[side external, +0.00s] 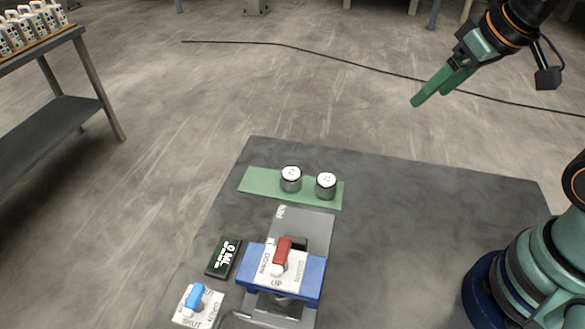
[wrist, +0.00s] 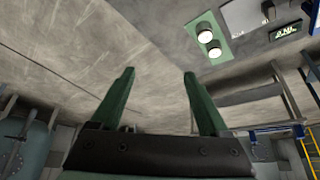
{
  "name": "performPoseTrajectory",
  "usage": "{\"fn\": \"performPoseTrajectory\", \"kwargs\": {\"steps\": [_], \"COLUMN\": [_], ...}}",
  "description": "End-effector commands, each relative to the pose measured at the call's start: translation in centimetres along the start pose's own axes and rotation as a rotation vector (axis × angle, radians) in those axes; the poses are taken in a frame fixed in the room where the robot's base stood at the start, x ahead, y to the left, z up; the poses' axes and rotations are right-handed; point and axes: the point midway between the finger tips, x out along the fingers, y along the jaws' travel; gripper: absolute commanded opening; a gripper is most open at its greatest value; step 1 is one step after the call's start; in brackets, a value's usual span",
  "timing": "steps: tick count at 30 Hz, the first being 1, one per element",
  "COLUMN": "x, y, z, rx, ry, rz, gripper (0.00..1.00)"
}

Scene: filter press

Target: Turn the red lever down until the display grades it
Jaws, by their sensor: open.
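The red lever (side external: 282,251) stands on a white plate marked UP and DOWN, on top of the blue press block (side external: 254,262). The small dark display (side external: 223,257) lies left of the block and reads what looks like 0 ML. The display also shows at the upper right of the wrist view (wrist: 285,31). My gripper (side external: 428,100) is raised at the upper right, far from the lever, with nothing between its green fingers. In the wrist view my gripper (wrist: 158,75) has its two fingers wide apart.
A blue-handled switch (side external: 195,297) on a white plate marked SHUT and OPEN stands at the front left. Two round metal-sided pots (side external: 291,180) stand on a green mat (side external: 260,183) behind the press. The table's right half (side external: 420,220) is clear. A shelf (side external: 50,130) stands at left.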

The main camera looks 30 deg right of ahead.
Motion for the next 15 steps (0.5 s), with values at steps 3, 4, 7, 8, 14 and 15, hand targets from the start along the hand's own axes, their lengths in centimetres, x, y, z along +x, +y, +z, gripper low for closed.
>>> {"fn": "performPoseTrajectory", "kwargs": {"steps": [3,4,7,8,14,15], "x": [-0.1,-0.1,-0.4,-0.5,-1.2,-1.4], "y": [-1.7,-2.5,-6.3,-7.7,-17.8,-19.9], "z": [-0.7,-0.9,-1.9,-2.2,-2.2,-1.7], "rx": [-0.044,-0.063,-0.154,-0.186,-0.417,-0.464], "ry": [-0.029,-0.043,-0.106,-0.127,-0.278,-0.306], "rz": [-0.027,-0.038,-0.085,-0.100,-0.172,-0.181], "gripper": [1.00,1.00,1.00,1.00,1.00,1.00]}}
